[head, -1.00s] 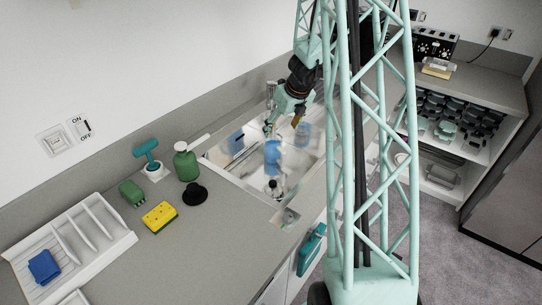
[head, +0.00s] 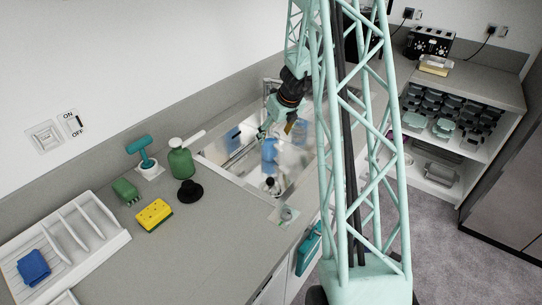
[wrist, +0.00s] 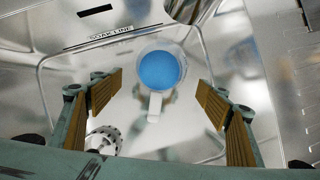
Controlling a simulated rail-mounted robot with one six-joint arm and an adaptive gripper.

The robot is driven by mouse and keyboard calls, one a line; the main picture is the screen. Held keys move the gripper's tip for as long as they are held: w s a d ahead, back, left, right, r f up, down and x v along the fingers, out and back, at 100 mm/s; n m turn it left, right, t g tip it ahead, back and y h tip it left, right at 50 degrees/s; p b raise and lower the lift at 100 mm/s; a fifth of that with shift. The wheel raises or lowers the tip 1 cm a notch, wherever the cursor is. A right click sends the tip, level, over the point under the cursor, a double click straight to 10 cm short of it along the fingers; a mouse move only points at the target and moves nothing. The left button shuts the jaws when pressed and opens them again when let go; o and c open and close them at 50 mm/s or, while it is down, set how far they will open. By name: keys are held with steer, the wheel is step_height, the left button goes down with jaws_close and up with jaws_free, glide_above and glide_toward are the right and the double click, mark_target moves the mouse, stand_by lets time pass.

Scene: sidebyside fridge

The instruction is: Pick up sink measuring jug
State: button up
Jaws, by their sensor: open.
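The measuring jug (wrist: 160,70) stands in the metal sink, seen from above in the wrist view. It has a clear rim, a blue inside and a pale handle pointing toward my gripper. In the head view the blue jug (head: 269,152) shows in the sink basin below my arm. My gripper (wrist: 158,103) is open, with one finger on each side of the picture and nothing between the pads. The jug lies just beyond the fingertips, roughly centred between them. I cannot tell the exact height gap.
The sink (head: 227,170) has metal walls and a drain strainer (wrist: 104,140) near the left finger. On the counter stand a green bottle (head: 180,158), a black plunger-like item (head: 189,193), a yellow sponge (head: 154,215) and a white dish rack (head: 92,247).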

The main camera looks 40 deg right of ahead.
steer(key=shift+w+f, duration=0.25)
steer(key=shift+f, duration=0.35)
steer(key=shift+f, duration=0.1)
steer(key=shift+b+x, duration=1.3)
steer(key=shift+x, duration=1.25)
steer(key=shift+w, duration=0.15)
steer(key=c, duration=1.7)
steer(key=shift+r, duration=0.25)
steer(key=shift+r+p, duration=3.3)
steer(key=shift+r, duration=1.55)
